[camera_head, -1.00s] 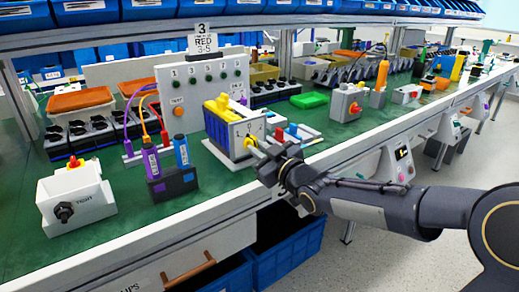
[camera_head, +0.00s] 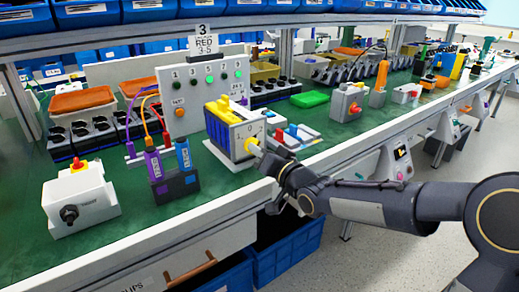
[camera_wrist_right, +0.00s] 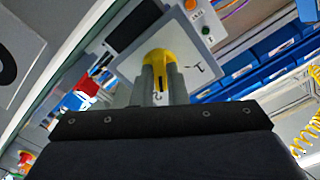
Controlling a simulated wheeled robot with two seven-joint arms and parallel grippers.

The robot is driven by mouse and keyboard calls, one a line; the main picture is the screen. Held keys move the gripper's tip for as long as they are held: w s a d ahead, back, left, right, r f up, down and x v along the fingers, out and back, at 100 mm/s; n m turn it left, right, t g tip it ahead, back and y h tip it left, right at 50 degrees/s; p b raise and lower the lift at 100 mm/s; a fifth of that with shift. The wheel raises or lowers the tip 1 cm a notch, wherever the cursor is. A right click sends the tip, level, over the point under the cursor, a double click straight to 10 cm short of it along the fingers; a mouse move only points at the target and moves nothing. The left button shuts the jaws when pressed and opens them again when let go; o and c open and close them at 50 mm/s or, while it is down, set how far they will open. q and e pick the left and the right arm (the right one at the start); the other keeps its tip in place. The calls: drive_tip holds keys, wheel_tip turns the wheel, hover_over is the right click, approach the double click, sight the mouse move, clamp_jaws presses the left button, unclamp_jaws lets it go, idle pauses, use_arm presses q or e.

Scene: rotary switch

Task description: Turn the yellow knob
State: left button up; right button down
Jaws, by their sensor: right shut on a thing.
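The yellow knob (camera_head: 252,145) is on the pale front face of a box with a yellow and dark blue body (camera_head: 227,115) near the bench's front edge. In the wrist view the yellow knob (camera_wrist_right: 158,56) sits on a light square plate with printed marks. My right gripper (camera_head: 264,155) reaches it from the front right. Its two grey fingers (camera_wrist_right: 161,75) are closed on either side of the knob, hiding part of it. My left gripper is not in view.
A white box with a black dial (camera_head: 78,198) and a dark holder with purple and blue tools (camera_head: 172,185) stand to the left. Red and blue parts (camera_head: 293,135) lie just right of the knob box. A panel with round lamps (camera_head: 205,95) stands behind.

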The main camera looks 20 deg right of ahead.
drive_tip(key=shift+f+m, duration=0.1)
drive_tip(key=shift+m, duration=0.9)
drive_tip(key=c, duration=1.4)
unclamp_jaws()
drive_tip(key=shift+c, duration=0.2)
drive_tip(key=shift+s+p, duration=0.1)
drive_tip(key=shift+p, duration=0.2)
drive_tip(key=shift+s+d, duration=0.2)
drive_tip(key=shift+s, duration=0.15)
drive_tip(key=p+v, duration=0.1)
drive_tip(key=v, duration=0.6)
